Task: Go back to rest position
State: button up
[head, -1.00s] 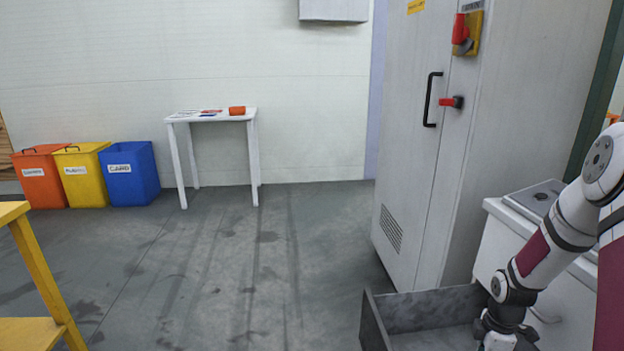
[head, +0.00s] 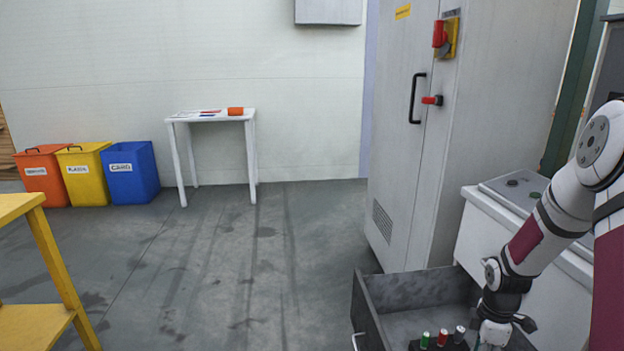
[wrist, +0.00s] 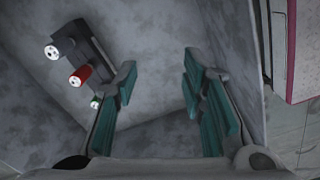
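In the wrist view my gripper (wrist: 158,95) has its two teal-padded fingers spread apart, with nothing between them but the grey floor of a drawer. In the head view my arm reaches down at the right over the open grey drawer (head: 415,288), and the fingertips are below the picture edge. In the wrist view this holder (wrist: 92,42) lies to the left of the fingers, with a red cylinder (wrist: 80,75) and pale-topped ones.
A tall grey cabinet (head: 405,180) with red switches stands behind the drawer. A white unit (head: 490,240) is beside my arm. A yellow table (head: 55,260) is at the left, and a white table (head: 180,150) and coloured bins (head: 90,170) are at the wall. The middle floor is clear.

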jog(key=s+a+r+m, duration=0.2)
jog(key=s+a+r, duration=0.15)
jog(key=r, duration=0.45)
jog(key=s+a+r+m+h, duration=0.1)
jog(key=s+a+r+m, duration=0.1)
jog(key=a+r, duration=0.45)
jog(key=s+a+r+m, duration=0.2)
jog(key=s+r, duration=0.1)
jog(key=r, duration=0.6)
jog(key=s+a+r+m, duration=0.2)
jog(key=s+a+r, duration=0.15)
jog(key=s, duration=0.35)
jog(key=s+a+r+m+y, duration=0.1)
jog(key=s+a+r+m, duration=0.15)
jog(key=s+a, duration=0.35)
jog(key=s+a+r+m, duration=0.2)
jog(key=s+a+m, duration=0.1)
jog(key=s, duration=0.5)
notch_tip(320, 180, up, 26)
jog(key=t+p, duration=0.4)
jog(key=p, duration=2)
jog(key=shift+d+f, duration=0.2)
jog(key=shift+d, duration=0.05)
